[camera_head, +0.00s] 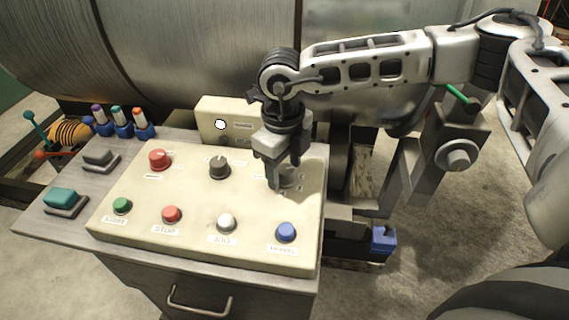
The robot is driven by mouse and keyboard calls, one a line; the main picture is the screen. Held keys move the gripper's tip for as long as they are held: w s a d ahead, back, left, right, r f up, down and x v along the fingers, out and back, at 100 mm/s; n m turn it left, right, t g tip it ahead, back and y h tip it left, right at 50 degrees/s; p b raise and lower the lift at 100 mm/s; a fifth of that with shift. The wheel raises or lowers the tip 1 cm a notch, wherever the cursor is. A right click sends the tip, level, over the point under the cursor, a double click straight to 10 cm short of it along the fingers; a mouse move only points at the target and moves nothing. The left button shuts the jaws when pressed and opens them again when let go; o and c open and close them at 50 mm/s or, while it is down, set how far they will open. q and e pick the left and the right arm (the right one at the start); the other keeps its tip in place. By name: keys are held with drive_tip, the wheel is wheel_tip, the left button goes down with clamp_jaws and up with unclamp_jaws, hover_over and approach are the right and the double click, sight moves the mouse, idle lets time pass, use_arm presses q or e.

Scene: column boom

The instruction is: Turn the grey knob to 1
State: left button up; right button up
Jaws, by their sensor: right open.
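The cream control panel (190,190) sits on a metal desk. My right gripper (284,177) points down over the panel's upper right part, with its jaws open. A grey knob-like shape (287,182) shows low between the fingers, with small marks on the panel beside it. The fingers cover most of it, so I cannot tell where it points or whether they touch it. A dark knob (219,167) with a pointer stands to the left of the gripper, clear of it. My left gripper is not in view.
A red button (159,159) is at the panel's upper left. Green (122,205), red (171,214), white (226,222) and blue (286,232) buttons line the front. A cream box (222,121) stands behind the panel.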

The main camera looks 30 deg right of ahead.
drive_tip(key=shift+f, duration=0.3)
drive_tip(key=c, duration=1)
drive_tip(key=shift+o, duration=0.2)
